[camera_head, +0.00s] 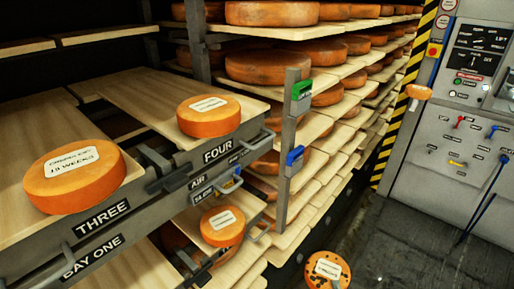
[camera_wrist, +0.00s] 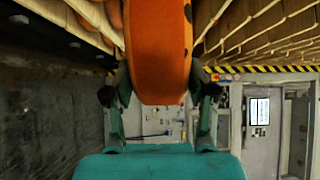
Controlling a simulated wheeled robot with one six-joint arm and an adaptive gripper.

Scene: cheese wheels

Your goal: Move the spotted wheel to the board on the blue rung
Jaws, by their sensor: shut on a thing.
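The spotted wheel (camera_head: 327,270) is orange with dark spots and a pale label, at the bottom edge of the head view, partly cut off. In the wrist view the orange wheel (camera_wrist: 157,50) stands on edge between the fingers of my gripper (camera_wrist: 158,82), which is shut on it. My gripper is not clearly visible in the head view. A blue marker (camera_head: 295,156) sits on the upright post, below a green marker (camera_head: 302,90). A lower board (camera_head: 238,199) carries a small labelled wheel (camera_head: 222,226); I cannot tell whether this board is at the blue rung.
A labelled wheel (camera_head: 75,177) sits on the board marked THREE and another (camera_head: 208,115) on the board marked FOUR. Racks full of wheels (camera_head: 270,66) stand behind. A control panel (camera_head: 470,120) stands at right. Dark floor (camera_head: 400,240) is open at lower right.

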